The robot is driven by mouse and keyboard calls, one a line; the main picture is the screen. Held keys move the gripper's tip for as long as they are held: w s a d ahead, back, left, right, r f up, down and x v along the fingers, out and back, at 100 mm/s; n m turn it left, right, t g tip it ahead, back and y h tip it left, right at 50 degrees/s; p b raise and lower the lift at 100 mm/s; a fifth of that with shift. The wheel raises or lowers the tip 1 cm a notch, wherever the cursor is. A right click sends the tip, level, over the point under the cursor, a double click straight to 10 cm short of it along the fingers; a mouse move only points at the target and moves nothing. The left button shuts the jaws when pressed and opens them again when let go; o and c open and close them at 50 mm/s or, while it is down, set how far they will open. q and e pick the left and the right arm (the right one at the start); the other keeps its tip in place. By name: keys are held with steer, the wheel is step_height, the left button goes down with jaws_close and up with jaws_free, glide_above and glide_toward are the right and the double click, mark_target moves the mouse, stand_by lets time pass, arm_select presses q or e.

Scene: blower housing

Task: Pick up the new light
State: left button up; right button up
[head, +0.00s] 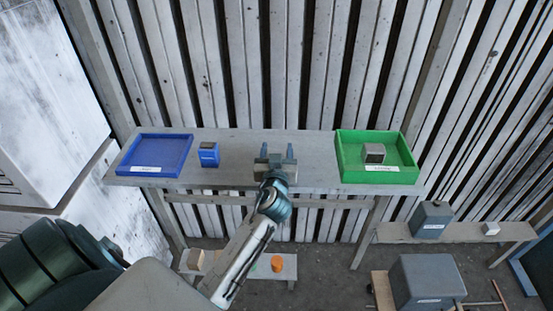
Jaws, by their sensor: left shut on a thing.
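My left gripper (276,152) is over the middle of the long grey table, its two fingers pointing toward the back. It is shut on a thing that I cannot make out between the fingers. A small blue block with a dark top and a white label (209,155) stands on the table to the left of the gripper, apart from it. A grey block with a pale label (373,153) sits in the green tray to the right. The labels are too small to read, so I cannot tell which thing is the new light. My right gripper is not in view.
The long table (315,178) carries an empty blue tray (159,168) at left and the green tray (349,177) at right. A lower bench (465,235) at right holds a grey box (431,219) and a small white block (490,229). An orange piece (277,264) lies on a low shelf.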

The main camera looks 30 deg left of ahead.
arm_select(q)
steer(key=shift+r, duration=0.1)
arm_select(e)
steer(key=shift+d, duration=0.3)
